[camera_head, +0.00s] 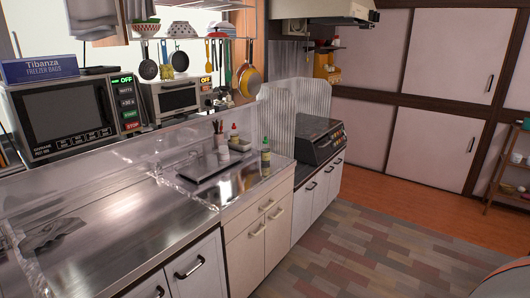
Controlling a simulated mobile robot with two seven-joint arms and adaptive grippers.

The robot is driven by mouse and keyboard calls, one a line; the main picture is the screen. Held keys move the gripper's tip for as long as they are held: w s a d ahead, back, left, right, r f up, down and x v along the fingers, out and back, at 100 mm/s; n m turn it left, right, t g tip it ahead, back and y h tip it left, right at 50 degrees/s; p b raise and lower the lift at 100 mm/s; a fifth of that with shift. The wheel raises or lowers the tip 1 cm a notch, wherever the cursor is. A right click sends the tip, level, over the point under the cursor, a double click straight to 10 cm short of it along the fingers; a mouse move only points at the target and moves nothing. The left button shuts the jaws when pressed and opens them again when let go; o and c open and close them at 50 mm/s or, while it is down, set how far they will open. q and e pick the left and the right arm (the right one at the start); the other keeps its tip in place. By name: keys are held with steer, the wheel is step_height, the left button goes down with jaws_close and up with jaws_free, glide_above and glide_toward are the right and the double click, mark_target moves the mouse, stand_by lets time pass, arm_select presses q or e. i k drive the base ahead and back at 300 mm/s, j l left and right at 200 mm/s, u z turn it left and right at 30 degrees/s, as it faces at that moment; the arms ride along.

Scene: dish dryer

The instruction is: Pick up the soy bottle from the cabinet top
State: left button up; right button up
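Two small bottles stand upright on the steel cabinet top (240,187). One has a red cap (234,133) and stands toward the back, near a dark holder with utensils. The other has a green cap (265,152) and stands closer to the right end. I cannot tell from their small size which one is the soy bottle. Neither of my grippers is in view.
A dark flat tray (205,166) lies left of the bottles. A black stove (319,140) stands to the right, behind a pale ribbed splash screen (282,112). A microwave (65,115) stands at the left. Pans and utensils hang above. The patterned rug (370,255) in front is clear.

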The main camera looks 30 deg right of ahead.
mark_target(265, 147)
steer(key=i+l+u, duration=0.1)
steer(key=l, duration=0.45)
steer(key=i+l+u, duration=0.1)
steer(key=l, duration=0.5)
steer(key=i+l+u, duration=0.1)
steer(key=i+l, duration=0.15)
steer(key=l, duration=0.35)
steer(key=i+l+u, duration=0.1)
steer(key=l, duration=0.5)
steer(key=l+u, duration=0.1)
steer(key=l, duration=0.5)
steer(key=i, duration=0.05)
